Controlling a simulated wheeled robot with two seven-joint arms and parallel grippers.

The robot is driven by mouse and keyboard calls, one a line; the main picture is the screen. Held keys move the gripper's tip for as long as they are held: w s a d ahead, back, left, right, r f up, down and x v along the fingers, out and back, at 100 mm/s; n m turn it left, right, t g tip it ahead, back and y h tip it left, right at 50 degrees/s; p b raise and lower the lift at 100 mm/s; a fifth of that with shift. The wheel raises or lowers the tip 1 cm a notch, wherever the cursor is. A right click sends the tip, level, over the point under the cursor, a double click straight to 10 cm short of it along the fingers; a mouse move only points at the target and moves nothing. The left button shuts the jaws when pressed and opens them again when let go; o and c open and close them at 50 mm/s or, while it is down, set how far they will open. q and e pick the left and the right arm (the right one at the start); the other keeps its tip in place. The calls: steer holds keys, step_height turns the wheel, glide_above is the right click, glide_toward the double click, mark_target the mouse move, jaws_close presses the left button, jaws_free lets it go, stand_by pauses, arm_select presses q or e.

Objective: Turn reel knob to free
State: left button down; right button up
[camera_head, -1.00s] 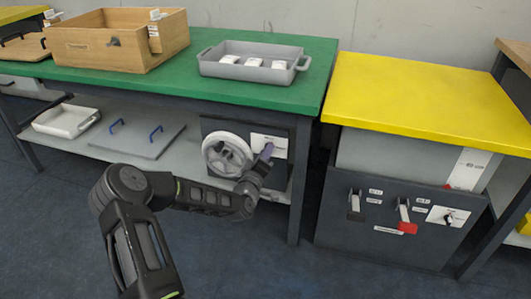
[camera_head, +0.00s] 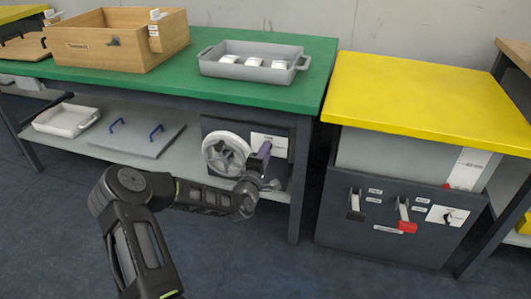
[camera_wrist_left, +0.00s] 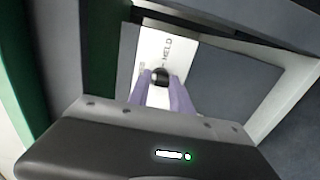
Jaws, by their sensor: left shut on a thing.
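The reel knob (camera_wrist_left: 160,76) is small, dark and rounded in the left wrist view, in front of a white label (camera_wrist_left: 160,50) with the word HELD partly readable. My left gripper (camera_wrist_left: 162,84) is shut on the knob, with a purple finger on each side of it. In the head view the left gripper (camera_head: 265,147) reaches the label plate (camera_head: 269,140) beside the white reel wheel (camera_head: 226,155), under the green bench. The gripper hides the knob there. My right gripper is not in view.
The green bench (camera_head: 90,75) carries a wooden box (camera_head: 110,45) and a grey tray (camera_head: 253,74) with white items. Its lower shelf holds a white tray (camera_head: 65,121) and a grey lid with blue handles (camera_head: 135,140). A yellow-topped cabinet (camera_head: 425,95) stands to the right.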

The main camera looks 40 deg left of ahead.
arm_select(q)
steer(key=c, duration=1.2)
jaws_free()
steer(key=p+v, duration=0.2)
steer(key=v, duration=0.5)
steer(key=shift+s+d, duration=0.15)
steer(key=shift+s, duration=0.25)
steer(key=shift+p, duration=0.3)
